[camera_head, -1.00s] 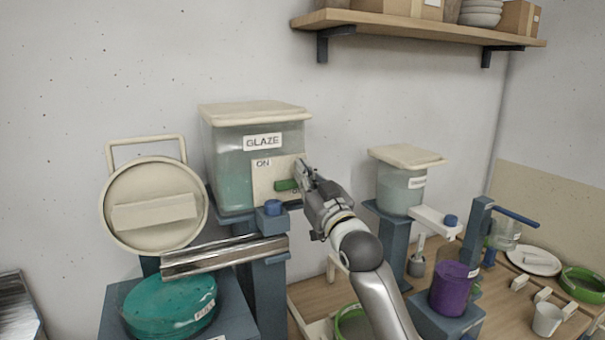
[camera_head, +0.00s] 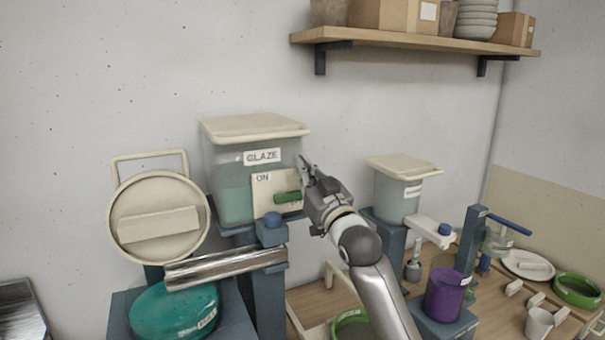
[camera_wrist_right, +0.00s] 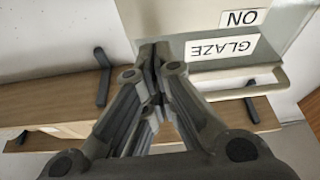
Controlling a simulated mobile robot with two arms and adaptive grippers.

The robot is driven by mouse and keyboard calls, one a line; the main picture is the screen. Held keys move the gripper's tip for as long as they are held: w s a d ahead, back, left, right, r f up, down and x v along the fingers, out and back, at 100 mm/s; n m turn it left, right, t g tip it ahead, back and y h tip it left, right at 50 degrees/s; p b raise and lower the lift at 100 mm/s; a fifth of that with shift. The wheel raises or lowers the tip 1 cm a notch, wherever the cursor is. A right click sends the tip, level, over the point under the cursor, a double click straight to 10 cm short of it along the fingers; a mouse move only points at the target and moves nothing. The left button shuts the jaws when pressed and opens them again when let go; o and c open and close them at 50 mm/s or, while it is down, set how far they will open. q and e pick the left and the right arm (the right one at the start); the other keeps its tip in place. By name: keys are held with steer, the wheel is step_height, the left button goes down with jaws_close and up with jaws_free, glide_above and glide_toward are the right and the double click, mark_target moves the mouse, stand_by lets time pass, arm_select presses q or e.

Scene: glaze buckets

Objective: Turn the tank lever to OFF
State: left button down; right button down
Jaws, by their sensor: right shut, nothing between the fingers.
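The glaze tank (camera_head: 232,185) is a clear box with a cream lid and a GLAZE label, standing at centre left in the head view. A cream plate (camera_head: 264,187) on its front reads ON at the upper left; its lower right lettering is partly hidden. The green lever (camera_head: 287,198) lies nearly level across the plate, pointing right. My right gripper (camera_head: 305,164) is shut and empty, just above and right of the lever's end. In the wrist view its shut fingers (camera_wrist_right: 152,50) are beside the tank's GLAZE label (camera_wrist_right: 224,47); the lever does not show there. My left gripper is not in view.
A metal trough (camera_head: 225,266) runs below the tank, above a bucket of teal glaze (camera_head: 172,310). A round cream lid (camera_head: 158,220) stands at left. A smaller tank (camera_head: 398,190) and purple container (camera_head: 445,294) are at right. A wall shelf (camera_head: 415,45) is above.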

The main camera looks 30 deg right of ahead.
steer(key=b+v, duration=0.3)
steer(key=v, duration=0.6)
steer(key=shift+f, duration=0.45)
steer(key=shift+a, duration=0.1)
